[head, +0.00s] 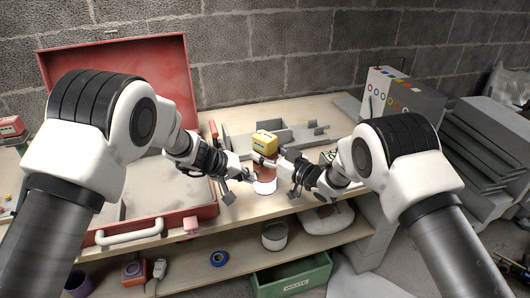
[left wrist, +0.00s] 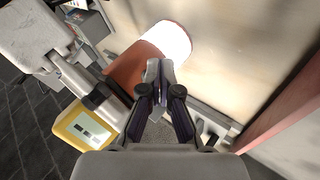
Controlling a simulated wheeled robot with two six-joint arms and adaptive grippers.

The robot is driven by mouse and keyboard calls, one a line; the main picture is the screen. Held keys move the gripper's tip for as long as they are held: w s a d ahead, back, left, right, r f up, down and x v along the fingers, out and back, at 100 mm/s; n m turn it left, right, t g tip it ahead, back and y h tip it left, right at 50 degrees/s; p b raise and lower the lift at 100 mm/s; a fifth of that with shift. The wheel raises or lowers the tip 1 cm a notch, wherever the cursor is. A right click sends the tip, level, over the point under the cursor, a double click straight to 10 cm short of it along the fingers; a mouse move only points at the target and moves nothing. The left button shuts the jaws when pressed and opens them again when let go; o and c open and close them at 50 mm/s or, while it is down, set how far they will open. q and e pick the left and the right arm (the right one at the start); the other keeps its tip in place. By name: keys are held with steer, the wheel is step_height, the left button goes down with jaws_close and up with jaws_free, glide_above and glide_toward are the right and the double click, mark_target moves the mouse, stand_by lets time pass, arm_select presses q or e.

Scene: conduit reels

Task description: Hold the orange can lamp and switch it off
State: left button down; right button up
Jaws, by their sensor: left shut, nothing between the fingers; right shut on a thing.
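The orange can lamp (head: 265,175) is a reddish-brown cylinder held upright near the table's middle. Its lower end glows white, so it is lit. A yellow block (head: 264,141) with a pale panel sits at its upper end; I cannot tell if it is joined to the lamp. In the left wrist view the lamp (left wrist: 137,64) and the yellow block (left wrist: 86,126) lie beyond the fingers. My right gripper (head: 266,161) is shut on the lamp from the right. My left gripper (head: 252,177) is shut and empty beside the lamp; its fingertips (left wrist: 160,70) overlap the can, contact unclear.
An open red case (head: 120,60) stands at the left. Grey trays (head: 240,142) lie behind the lamp. A grey box with coloured rings (head: 392,95) stands at the back right.

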arm_select(q)
steer(key=shift+w, duration=0.1)
stand_by(0.3)
steer(key=shift+s+a, duration=0.35)
steer(key=shift+s, duration=0.1)
steer(key=shift+s, duration=0.1)
steer(key=s+a, duration=0.4)
steer(key=shift+s, duration=0.15)
arm_select(e)
steer(key=o, duration=1.5)
